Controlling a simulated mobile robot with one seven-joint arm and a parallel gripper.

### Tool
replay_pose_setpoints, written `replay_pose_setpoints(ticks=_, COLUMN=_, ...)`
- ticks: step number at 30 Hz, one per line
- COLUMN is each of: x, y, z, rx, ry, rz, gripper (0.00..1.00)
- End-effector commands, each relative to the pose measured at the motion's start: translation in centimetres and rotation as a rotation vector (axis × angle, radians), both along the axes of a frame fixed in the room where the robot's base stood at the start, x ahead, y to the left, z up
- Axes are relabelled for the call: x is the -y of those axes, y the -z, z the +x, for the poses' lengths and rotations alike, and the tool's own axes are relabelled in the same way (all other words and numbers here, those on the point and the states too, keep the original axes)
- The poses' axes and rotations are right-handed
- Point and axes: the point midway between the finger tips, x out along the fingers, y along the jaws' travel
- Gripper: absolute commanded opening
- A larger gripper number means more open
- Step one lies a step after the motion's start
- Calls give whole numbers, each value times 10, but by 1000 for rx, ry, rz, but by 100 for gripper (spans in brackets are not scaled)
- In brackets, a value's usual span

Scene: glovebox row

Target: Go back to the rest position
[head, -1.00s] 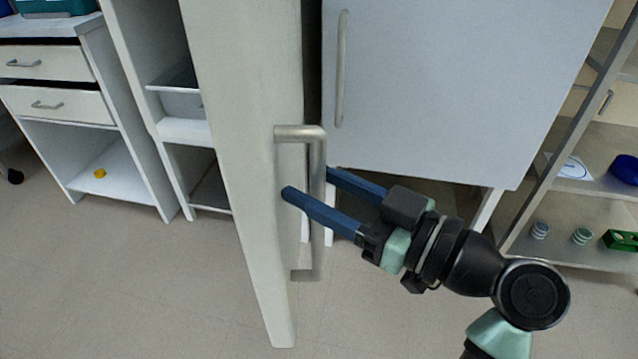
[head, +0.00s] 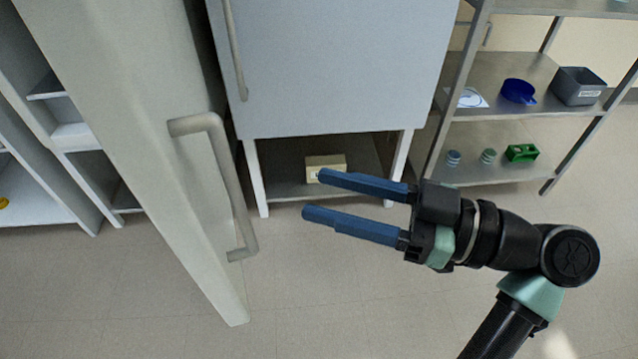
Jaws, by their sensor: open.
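My gripper (head: 312,194) is open and empty, with its two blue fingers pointing left and apart from each other. It is in the air in the middle of the head view, to the right of the open door's handle (head: 222,190). A clear gap shows between the fingertips and that handle. The pale door (head: 110,110) stands swung open at the left, its handle a grey bar. My arm reaches in from the lower right.
A pale blue cabinet (head: 340,65) stands behind my gripper, with a small beige box (head: 326,166) on the shelf below. At the right, a metal rack (head: 490,85) holds a blue scoop-like item (head: 518,91), a grey bin (head: 577,86) and a green item (head: 521,153). Floor (head: 350,300) is open in front.

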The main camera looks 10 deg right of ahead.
Motion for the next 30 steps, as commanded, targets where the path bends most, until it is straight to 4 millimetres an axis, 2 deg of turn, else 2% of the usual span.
replay_pose_setpoints(ticks=14, x=-3, y=-1, z=5, rx=-11, ry=12, rz=-7, gripper=52)
replay_pose_setpoints(ticks=17, x=-10, y=-6, z=24, rx=-50, ry=78, rz=-30, gripper=52)
replay_pose_setpoints(ticks=20, x=-21, y=-19, z=57, rx=-97, ry=215, rz=-65, gripper=52)
replay_pose_setpoints(ticks=23, x=-30, y=-44, z=91, rx=-100, ry=402, rz=-82, gripper=52)
replay_pose_setpoints(ticks=25, x=-34, y=-71, z=108, rx=-62, ry=534, rz=-73, gripper=52)
replay_pose_setpoints(ticks=27, x=-37, y=-104, z=117, rx=5, ry=656, rz=-43, gripper=52)
replay_pose_setpoints(ticks=29, x=-41, y=-137, z=118, rx=84, ry=751, rz=-3, gripper=52)
replay_pose_setpoints(ticks=30, x=-43, y=-161, z=115, rx=147, ry=806, rz=32, gripper=52)
